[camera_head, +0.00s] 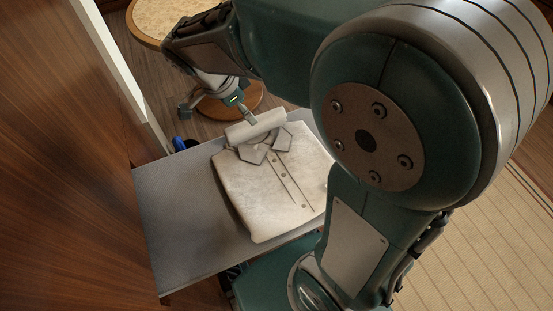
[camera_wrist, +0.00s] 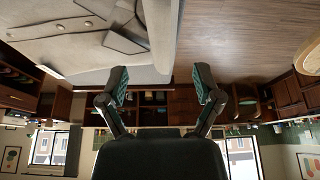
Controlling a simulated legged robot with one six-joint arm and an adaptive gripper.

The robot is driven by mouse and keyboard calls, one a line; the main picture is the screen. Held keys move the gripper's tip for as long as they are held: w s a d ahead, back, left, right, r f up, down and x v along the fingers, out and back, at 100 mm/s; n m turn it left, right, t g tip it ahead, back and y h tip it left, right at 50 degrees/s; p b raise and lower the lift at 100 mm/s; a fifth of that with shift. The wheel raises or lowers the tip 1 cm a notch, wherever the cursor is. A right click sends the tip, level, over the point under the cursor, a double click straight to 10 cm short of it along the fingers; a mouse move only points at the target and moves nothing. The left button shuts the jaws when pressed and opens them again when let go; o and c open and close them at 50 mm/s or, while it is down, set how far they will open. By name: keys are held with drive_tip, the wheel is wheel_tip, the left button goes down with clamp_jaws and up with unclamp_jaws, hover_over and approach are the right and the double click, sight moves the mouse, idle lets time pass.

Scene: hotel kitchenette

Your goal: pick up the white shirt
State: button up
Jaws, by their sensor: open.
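The white shirt (camera_head: 270,185) lies folded and buttoned on a grey-topped surface (camera_head: 180,215) in the head view, its rolled collar at the far edge. My gripper (camera_head: 217,113) is beyond that collar edge, with one finger reaching close to the collar; I cannot tell whether they touch. In the wrist view my gripper (camera_wrist: 160,76) is open, its two fingers spread wide. The shirt (camera_wrist: 95,25) fills the upper left there, and its pale rolled collar (camera_wrist: 159,35) shows just above the gap between the fingertips. Part of the shirt's right side is hidden by my arm in the head view.
A brown wooden panel (camera_head: 65,160) stands close along the left. A round table (camera_head: 165,15) is at the back. A small blue object (camera_head: 180,144) is beside the surface's far left corner.

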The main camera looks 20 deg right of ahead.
drive_tip(key=x, duration=0.5)
drive_tip(key=shift+w+f, duration=0.25)
drive_tip(key=shift+f, duration=0.1)
clamp_jaws()
